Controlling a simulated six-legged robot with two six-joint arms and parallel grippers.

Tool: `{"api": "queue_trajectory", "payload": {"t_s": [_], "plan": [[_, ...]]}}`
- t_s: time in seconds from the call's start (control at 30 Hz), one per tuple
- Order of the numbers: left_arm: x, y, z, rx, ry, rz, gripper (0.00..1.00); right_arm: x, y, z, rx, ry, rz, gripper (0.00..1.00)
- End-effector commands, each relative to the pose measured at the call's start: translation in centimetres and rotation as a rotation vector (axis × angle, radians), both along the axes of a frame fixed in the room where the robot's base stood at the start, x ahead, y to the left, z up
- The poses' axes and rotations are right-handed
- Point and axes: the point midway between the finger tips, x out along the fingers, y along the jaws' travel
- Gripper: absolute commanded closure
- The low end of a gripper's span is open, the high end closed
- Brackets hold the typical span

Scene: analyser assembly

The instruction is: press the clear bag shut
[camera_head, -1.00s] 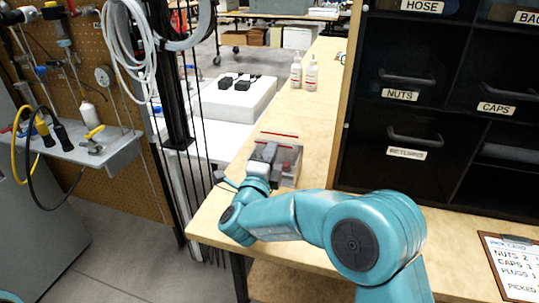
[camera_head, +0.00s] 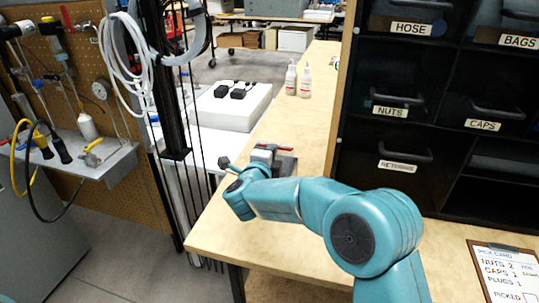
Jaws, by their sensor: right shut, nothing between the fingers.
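The clear bag (camera_head: 287,166) lies near the left edge of the wooden bench top. Only its far and right parts show, with a short stretch of red strip at its far edge; my right arm hides the rest. My right gripper (camera_head: 262,156) is at the bag's far left part, close to the red strip. Its fingers are shut with nothing between them. They are small and partly hidden behind my wrist, so I cannot tell whether they touch the bag. My left gripper is not in view.
Two white bottles (camera_head: 298,79) stand farther back on the bench (camera_head: 307,121). A black drawer cabinet (camera_head: 420,140) borders the bench on the right. A clipboard (camera_head: 505,275) lies at front right. The bench between the bag and bottles is clear.

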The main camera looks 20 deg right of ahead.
Motion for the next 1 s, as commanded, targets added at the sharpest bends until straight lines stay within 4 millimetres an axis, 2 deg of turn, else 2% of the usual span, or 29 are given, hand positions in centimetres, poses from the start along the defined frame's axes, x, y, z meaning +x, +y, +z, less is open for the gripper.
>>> {"api": "queue_trajectory", "payload": {"t_s": [1.0], "plan": [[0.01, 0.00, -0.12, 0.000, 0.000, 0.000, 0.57, 0.06, -0.45, 0.46, -0.001, -0.001, 0.000, 1.00]]}}
